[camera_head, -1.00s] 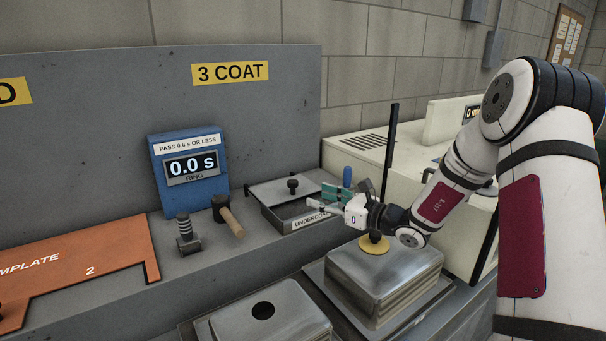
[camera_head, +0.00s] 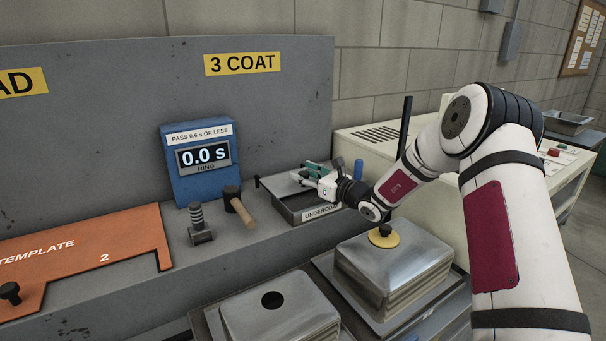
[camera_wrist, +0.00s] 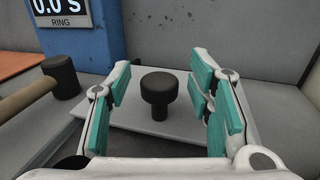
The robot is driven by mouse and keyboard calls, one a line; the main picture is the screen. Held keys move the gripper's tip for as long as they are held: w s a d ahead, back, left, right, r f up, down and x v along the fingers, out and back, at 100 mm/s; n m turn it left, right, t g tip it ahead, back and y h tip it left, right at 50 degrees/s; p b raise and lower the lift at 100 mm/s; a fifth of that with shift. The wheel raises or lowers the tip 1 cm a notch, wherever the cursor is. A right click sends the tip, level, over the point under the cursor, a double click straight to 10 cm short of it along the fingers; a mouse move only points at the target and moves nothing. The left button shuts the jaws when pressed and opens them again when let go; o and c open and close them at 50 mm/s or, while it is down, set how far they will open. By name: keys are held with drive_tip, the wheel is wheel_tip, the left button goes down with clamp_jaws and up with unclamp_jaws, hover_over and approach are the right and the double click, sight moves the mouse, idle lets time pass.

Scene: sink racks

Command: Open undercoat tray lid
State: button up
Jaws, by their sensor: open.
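The undercoat tray (camera_head: 322,212) is a grey box on the ledge, with a label on its front wall. Its lid (camera_wrist: 135,115) is a flat light-grey plate with a black round knob (camera_wrist: 160,88) standing up from it. My gripper (camera_head: 308,174) is over the tray in the head view, where it hides much of the lid and the knob. In the wrist view my gripper's teal-padded fingers (camera_wrist: 160,72) are open on either side of the knob, with a gap on both sides.
A blue ring timer (camera_head: 197,165) reading 0.0 s, a wooden-handled mallet (camera_head: 241,210) and a grey threaded piece (camera_head: 199,224) stand left of the tray. A black post (camera_head: 403,130) rises right of the tray.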

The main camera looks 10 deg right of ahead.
drive_tip(key=shift+w+a, duration=0.25)
drive_tip(key=shift+w, duration=0.1)
drive_tip(key=shift+c, duration=0.2)
clamp_jaws()
drive_tip(key=shift+w+a+b, duration=0.3)
drive_tip(key=shift+w+b, duration=0.4)
drive_tip(key=shift+w, duration=0.25)
drive_tip(key=shift+w+a+b, duration=0.3)
drive_tip(key=shift+w+b, duration=0.4)
drive_tip(key=shift+w, duration=0.25)
drive_tip(key=shift+o, duration=0.2)
unclamp_jaws()
